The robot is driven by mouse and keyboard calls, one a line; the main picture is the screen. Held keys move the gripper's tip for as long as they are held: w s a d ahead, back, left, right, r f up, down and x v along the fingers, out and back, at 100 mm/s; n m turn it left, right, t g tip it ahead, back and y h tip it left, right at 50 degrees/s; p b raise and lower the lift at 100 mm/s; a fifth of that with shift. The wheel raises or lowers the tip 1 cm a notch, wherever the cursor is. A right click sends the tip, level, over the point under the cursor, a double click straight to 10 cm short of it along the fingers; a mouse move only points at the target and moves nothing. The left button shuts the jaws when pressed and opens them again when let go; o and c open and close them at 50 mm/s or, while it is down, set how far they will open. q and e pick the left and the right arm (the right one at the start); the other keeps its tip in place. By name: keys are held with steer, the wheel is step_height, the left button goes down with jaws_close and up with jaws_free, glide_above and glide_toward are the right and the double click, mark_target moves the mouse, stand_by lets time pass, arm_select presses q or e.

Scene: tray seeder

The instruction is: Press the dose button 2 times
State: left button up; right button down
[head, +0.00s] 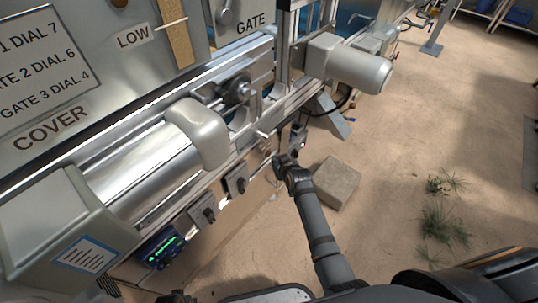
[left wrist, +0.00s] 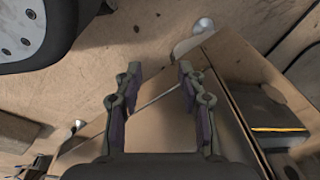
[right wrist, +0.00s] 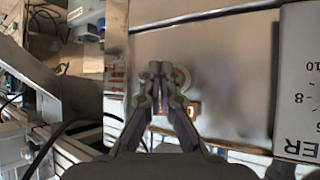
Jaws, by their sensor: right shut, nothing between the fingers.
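My right gripper (head: 283,162) is at the front panel of the seeder, at the right end of its row of controls. In the right wrist view its shut, empty fingers (right wrist: 161,68) point at a pale metal panel (right wrist: 225,70). A round, ringed button-like part (right wrist: 182,78) shows just behind the fingertips, partly hidden by them. No dose label is legible, and I cannot tell whether the fingertips touch it. A small lit orange square (right wrist: 193,108) sits below it. In the left wrist view my left gripper (left wrist: 160,73) is open and empty above cardboard.
The seeder's panel carries dark knobs (head: 236,185) and a small green-lit display (head: 160,247). A grey motor (head: 350,63) juts out at the upper right. A stone-like block (head: 336,182) lies on the sandy floor beside my right arm. A cardboard box (left wrist: 240,65) is under my left gripper.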

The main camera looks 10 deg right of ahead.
stand_by(0.7)
steer(key=shift+w+a, duration=0.25)
steer(key=shift+w, duration=0.1)
steer(key=shift+w+a, duration=0.25)
steer(key=shift+w, duration=0.1)
stand_by(0.8)
steer(key=shift+s+d+p, duration=0.5)
steer(key=shift+s+p, duration=0.2)
steer(key=shift+p, duration=0.25)
